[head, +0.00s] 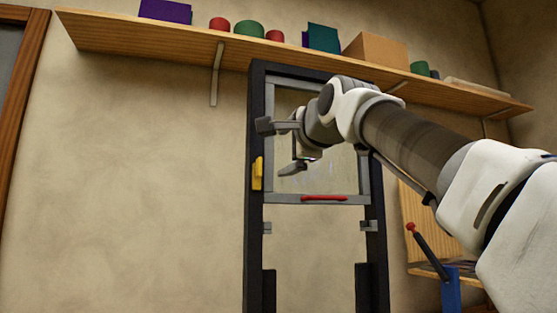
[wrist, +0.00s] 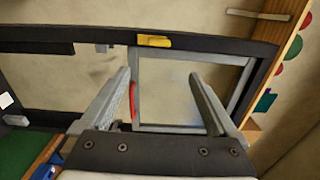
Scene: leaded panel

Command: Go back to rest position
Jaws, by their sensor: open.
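A grey-framed glass panel (head: 345,199) sits in the upper part of a tall dark frame (head: 256,215). A red strip (head: 324,198) lies along the panel's bottom bar. A yellow piece (head: 257,173) is on the left post of the dark frame. My gripper (head: 279,147) is in front of the panel's left side, open, with nothing between its fingers. In the wrist view my gripper (wrist: 160,78) has its two fingers spread across the panel (wrist: 190,55), with the yellow piece (wrist: 154,41) beyond them. I cannot tell whether a finger touches the panel. My arm hides the panel's upper right.
A wooden shelf (head: 190,44) with several boxes and round items runs above the frame. A dark stick with a red tip (head: 428,250) stands in a blue holder (head: 451,290) at the lower right. The wall left of the frame is clear.

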